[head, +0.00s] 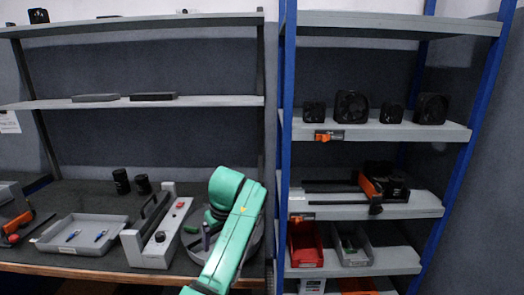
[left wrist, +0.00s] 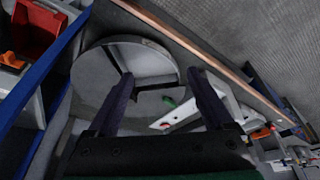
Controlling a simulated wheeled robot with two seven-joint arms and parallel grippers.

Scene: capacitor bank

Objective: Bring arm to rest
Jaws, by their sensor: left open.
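My left arm (head: 235,225) is green and reaches up from the bottom of the head view, over the right end of the workbench. My left gripper (left wrist: 160,78) is open in the left wrist view, its two dark fingers apart with nothing between them. Beyond the fingers is a round grey divided container (left wrist: 98,80) on the bench, with a small green piece (left wrist: 169,100) in it. In the head view the arm hides much of this container. My right gripper is in neither view.
A grey device with a red button (head: 155,235) stands left of the arm. A grey tray (head: 75,247) holds small blue-marked pieces. Two black cylinders (head: 121,181) stand behind. A blue-post shelf (head: 286,130) with fans and bins, including a red bin (head: 305,250), stands close on the right.

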